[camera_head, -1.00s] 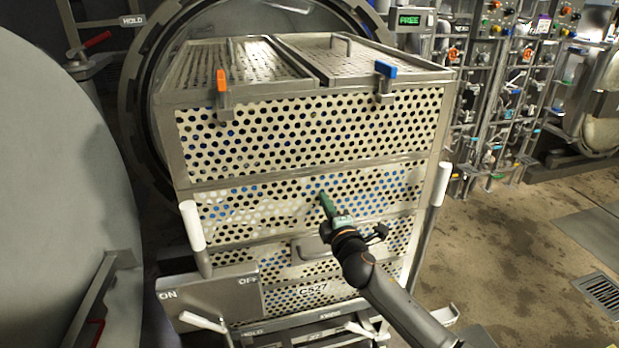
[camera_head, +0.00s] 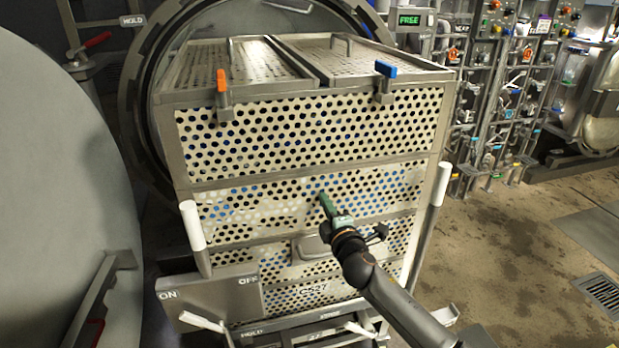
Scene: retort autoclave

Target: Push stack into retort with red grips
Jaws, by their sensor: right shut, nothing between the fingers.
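The stack (camera_head: 300,125) is a tall pile of perforated metal baskets. It stands upright in front of the round retort opening (camera_head: 146,150), and its back part is hidden. An orange latch (camera_head: 222,82) and a blue latch (camera_head: 385,70) show on its top edge. White grips stand at its left (camera_head: 193,224) and right (camera_head: 441,184) sides; I see no red grips there. My right gripper (camera_head: 323,200) is shut and empty, its tip at the front face of the stack; I cannot tell if it touches. My left gripper is not in view.
A large grey round door (camera_head: 60,190) fills the left side. A plate marked ON and OFF (camera_head: 210,292) is low in front. A red-handled lever (camera_head: 97,40) is at upper left. A FREE display (camera_head: 409,19) and valve panel stand at right. The right floor (camera_head: 520,240) is largely clear.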

